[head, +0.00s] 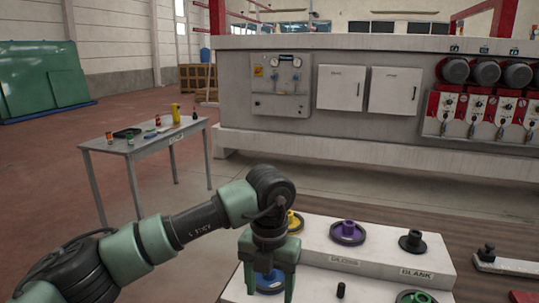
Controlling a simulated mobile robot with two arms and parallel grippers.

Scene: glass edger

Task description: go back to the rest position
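My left gripper (269,282) points down over the left end of the light grey stepped stand (337,251), at the bottom of the head view. Its two green fingers are wide apart, with a blue wheel (269,276) seen between or just behind them. I cannot tell whether the fingers touch the wheel. My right gripper is not in view.
The stand's upper step holds yellow (294,222), purple (347,231) and black (412,241) wheels; a green-marked wheel (416,297) sits lower. A grey table (150,147) with small items stands left. The large machine (330,110) blocks the back. Floor between is clear.

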